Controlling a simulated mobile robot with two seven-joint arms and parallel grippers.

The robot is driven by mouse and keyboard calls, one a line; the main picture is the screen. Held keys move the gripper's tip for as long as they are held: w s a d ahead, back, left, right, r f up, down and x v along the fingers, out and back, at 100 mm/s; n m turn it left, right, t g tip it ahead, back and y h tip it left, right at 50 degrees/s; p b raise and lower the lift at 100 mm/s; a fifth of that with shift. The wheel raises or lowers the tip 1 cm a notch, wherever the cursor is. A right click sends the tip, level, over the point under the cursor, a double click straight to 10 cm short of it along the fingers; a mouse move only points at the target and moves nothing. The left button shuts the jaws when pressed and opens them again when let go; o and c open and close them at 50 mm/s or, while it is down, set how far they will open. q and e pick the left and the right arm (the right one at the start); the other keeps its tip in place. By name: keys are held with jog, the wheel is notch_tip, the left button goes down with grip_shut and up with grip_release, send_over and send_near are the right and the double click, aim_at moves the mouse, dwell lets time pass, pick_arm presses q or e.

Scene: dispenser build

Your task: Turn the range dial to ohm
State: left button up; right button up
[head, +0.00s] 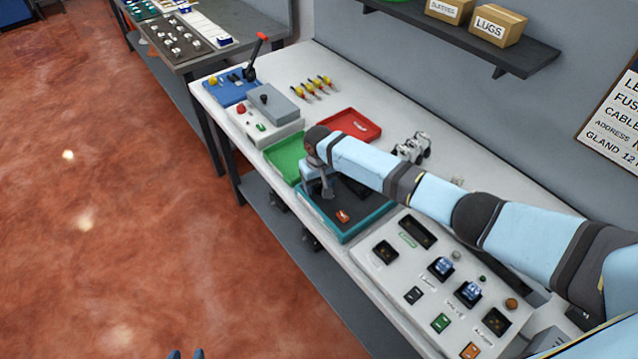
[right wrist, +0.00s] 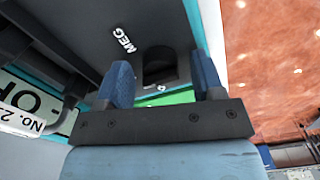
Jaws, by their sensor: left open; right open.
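A dark meter with a teal rim (head: 352,236) lies on the bench in the head view, partly covered by my right arm. My right gripper (head: 322,190) is over its far-left part, open. In the right wrist view, a dark face with the label MEG (right wrist: 123,40) shows, and a black knob-like piece (right wrist: 160,68), likely the range dial, is framed between the two blue fingers of my right gripper (right wrist: 162,85). I cannot tell whether the fingers touch it or where it points. No ohm mark is clearly readable. My left gripper (head: 186,354) is at the bottom edge, away from the bench, open.
A green tray (head: 287,157) and a red tray (head: 352,125) lie beyond the meter. A grey control panel (head: 445,285) with switches is nearer. A lever box (head: 232,90) stands at the far end. A white label card (right wrist: 30,105) is at left in the wrist view.

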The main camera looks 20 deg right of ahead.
aim_at(319, 184)
notch_tip(319, 184, up, 14)
jog(key=b, duration=0.2)
jog(key=shift+f, duration=0.1)
dwell(0.4)
jog(key=shift+s+f, duration=0.1)
